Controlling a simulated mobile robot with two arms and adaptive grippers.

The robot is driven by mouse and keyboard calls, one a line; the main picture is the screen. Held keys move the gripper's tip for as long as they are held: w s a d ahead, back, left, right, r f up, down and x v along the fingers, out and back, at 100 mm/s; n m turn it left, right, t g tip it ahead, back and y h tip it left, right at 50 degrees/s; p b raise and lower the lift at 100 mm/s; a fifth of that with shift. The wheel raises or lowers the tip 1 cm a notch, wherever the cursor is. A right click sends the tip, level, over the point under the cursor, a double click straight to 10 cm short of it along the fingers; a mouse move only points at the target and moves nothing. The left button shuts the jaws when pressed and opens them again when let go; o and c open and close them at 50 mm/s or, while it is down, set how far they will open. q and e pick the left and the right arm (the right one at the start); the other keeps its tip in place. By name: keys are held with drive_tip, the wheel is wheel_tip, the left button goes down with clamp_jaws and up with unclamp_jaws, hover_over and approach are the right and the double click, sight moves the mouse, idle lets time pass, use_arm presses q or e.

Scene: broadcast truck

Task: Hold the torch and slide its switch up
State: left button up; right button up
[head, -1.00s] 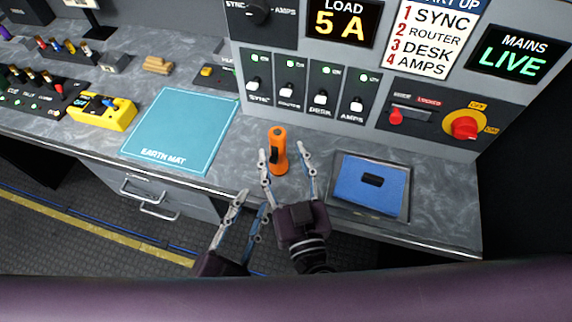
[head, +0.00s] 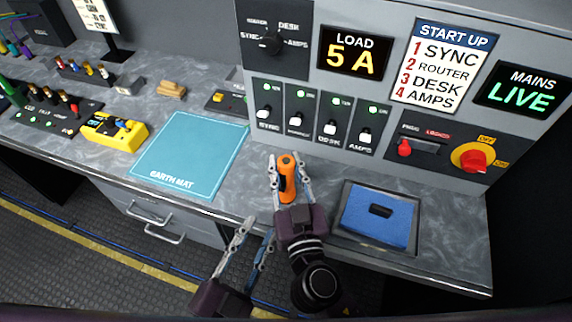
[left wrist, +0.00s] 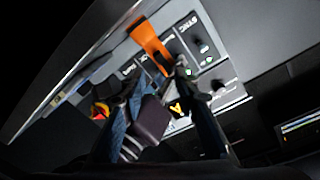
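The orange torch (head: 288,178) stands upright on the grey worktop, in front of the switch panel. My right gripper (head: 287,160) has one finger on each side of it, closed in against its body. A small dark patch, perhaps the switch, shows on the torch's left side, partly hidden by a finger. My left gripper (head: 256,228) is open and empty, lower and to the left, in front of the worktop edge. In the left wrist view the torch (left wrist: 150,44) shows tilted, with my right gripper's fingers by its lower end.
A blue-lined tray (head: 345,232) lies right of the torch. The teal earth mat (head: 190,155) lies left, with clear worktop between. The switch panel (head: 318,118) rises close behind. A yellow box (head: 113,132) and connector rows are farther left.

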clamp_jaws()
use_arm(q)
drive_tip(key=shift+w, duration=0.1)
drive_tip(key=c, duration=0.4)
drive_tip(key=shift+w+a+n, duration=0.15)
drive_tip(key=shift+w+n, duration=0.05)
drive_tip(key=shift+n, duration=0.3)
drive_tip(key=shift+c, duration=1.3)
drive_tip(key=n, duration=0.1)
drive_tip(key=w+a+n, duration=0.1)
drive_tip(key=n, duration=0.1)
drive_tip(key=shift+w+r+t, duration=0.15)
drive_tip(key=shift+w+t, duration=0.05)
drive_tip(key=shift+t, duration=0.2)
clamp_jaws()
wheel_tip(320, 180, down, 6)
drive_tip(key=s+d+m+t, duration=0.2)
drive_tip(key=m, duration=3)
drive_tip(key=shift+s+y, duration=0.2)
drive_tip(key=shift+y, duration=0.1)
